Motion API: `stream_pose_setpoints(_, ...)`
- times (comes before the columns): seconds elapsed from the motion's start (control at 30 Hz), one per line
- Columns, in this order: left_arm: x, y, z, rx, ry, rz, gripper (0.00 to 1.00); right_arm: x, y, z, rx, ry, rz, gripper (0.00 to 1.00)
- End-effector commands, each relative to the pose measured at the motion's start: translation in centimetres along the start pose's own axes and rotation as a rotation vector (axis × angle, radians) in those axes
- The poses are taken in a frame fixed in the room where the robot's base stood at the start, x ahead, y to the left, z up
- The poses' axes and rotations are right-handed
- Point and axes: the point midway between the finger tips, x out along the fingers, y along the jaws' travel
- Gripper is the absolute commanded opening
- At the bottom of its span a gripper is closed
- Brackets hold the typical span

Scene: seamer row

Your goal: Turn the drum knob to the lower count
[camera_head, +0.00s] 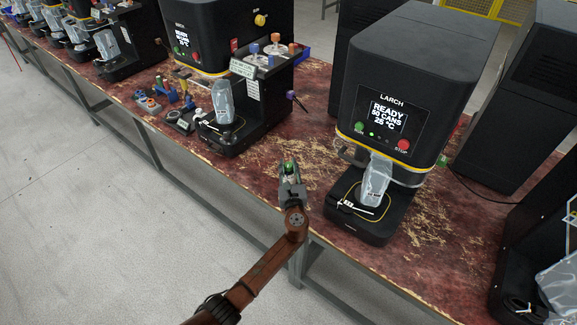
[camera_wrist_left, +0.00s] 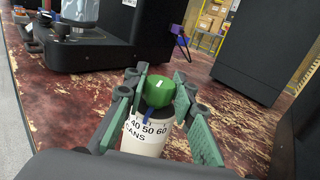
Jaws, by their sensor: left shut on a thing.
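The drum knob has a green cap (camera_wrist_left: 166,97) with a white mark and a white drum (camera_wrist_left: 145,138) below it, printed 40, 50, 60 and CANS. A blue pointer lies near the 50. My left gripper (camera_head: 290,172) is shut on the drum knob, with green-padded fingers on either side in the left wrist view (camera_wrist_left: 163,92). The nearest LARCH seamer (camera_head: 410,90) has a lit screen (camera_head: 388,117) reading READY, 50 CANS, 25 °C. My right gripper is in neither view.
The worn red bench top (camera_head: 270,142) runs between two LARCH machines. The second machine (camera_head: 225,35) stands further left, with coloured knobs on a side panel (camera_head: 262,60). Small blue, yellow and orange fixtures (camera_head: 172,92) stand before it. A dark cabinet (camera_head: 525,90) stands right.

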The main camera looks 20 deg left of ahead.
Motion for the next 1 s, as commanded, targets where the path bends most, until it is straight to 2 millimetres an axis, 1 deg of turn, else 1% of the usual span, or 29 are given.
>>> stream_pose_setpoints(0.57, 0.03, 0.11, -0.11, 0.001, 0.001, 0.002, 0.0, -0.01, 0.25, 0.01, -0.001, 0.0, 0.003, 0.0)
stream_pose_setpoints(0.6, 0.03, 0.11, -0.11, 0.001, 0.001, 0.002, 0.25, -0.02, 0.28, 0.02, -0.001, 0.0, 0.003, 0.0)
stream_pose_setpoints(0.87, 0.02, 0.06, -0.06, 0.001, 0.001, 0.001, 0.43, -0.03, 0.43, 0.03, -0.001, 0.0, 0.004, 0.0)
stream_pose_setpoints(1.0, 0.01, 0.04, -0.03, 0.0, 0.0, 0.0, 0.43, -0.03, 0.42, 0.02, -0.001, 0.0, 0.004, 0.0)
